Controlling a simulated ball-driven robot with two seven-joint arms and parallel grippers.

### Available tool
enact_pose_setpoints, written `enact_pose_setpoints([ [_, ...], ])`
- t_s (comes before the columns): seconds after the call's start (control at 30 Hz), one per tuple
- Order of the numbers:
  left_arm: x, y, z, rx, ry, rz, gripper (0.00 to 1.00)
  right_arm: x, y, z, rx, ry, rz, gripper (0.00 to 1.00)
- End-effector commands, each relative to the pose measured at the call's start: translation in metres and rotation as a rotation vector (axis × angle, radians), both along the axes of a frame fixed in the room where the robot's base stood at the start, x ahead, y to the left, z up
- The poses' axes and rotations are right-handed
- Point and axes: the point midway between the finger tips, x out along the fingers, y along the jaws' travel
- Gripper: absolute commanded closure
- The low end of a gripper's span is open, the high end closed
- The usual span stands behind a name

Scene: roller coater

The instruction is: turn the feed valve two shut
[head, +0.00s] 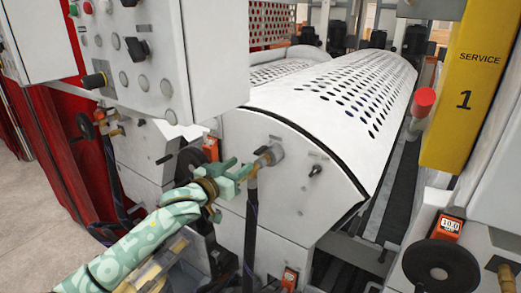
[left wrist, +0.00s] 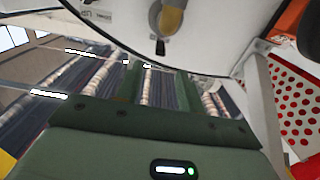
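A valve with a brass-yellow lever (head: 268,156) sits on the white end panel of the roller coater, below the perforated cover. Its small label is too small to read, so I cannot tell its number. My left gripper (head: 238,168) is just left of this valve, with its green fingers pointing toward it. In the left wrist view the yellow lever (left wrist: 171,18) is at the top, beyond the fingertips. The left gripper (left wrist: 158,82) is open there, with nothing between its fingers. Another brass valve (head: 112,122) is farther left, under the control box. My right gripper is out of view.
A white control box (head: 160,60) with knobs hangs above the left arm. A small black knob (head: 315,170) is right of the valve. A dark hose (head: 251,225) runs down below the valve.

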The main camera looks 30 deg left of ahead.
Motion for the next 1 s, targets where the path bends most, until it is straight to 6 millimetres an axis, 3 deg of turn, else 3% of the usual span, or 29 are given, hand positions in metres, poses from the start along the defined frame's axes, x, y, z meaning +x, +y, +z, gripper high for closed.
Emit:
enact_pose_setpoints([
  [0.2, 0.057, -0.007, 0.003, 0.001, -0.002, 0.002, 0.62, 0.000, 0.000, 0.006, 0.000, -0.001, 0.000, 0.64],
  [0.4, 0.092, -0.013, 0.001, 0.001, 0.000, 0.001, 0.62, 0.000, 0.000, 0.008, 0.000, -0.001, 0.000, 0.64],
  [0.6, 0.106, -0.014, 0.000, 0.002, 0.001, 0.001, 0.62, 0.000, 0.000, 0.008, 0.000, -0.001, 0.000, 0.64],
  [0.87, 0.107, -0.015, 0.000, 0.002, 0.000, 0.000, 0.62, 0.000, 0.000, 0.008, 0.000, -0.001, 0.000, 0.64],
  [1.0, 0.107, -0.015, 0.000, 0.002, 0.000, 0.001, 0.98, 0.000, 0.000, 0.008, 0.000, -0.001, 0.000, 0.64],
])
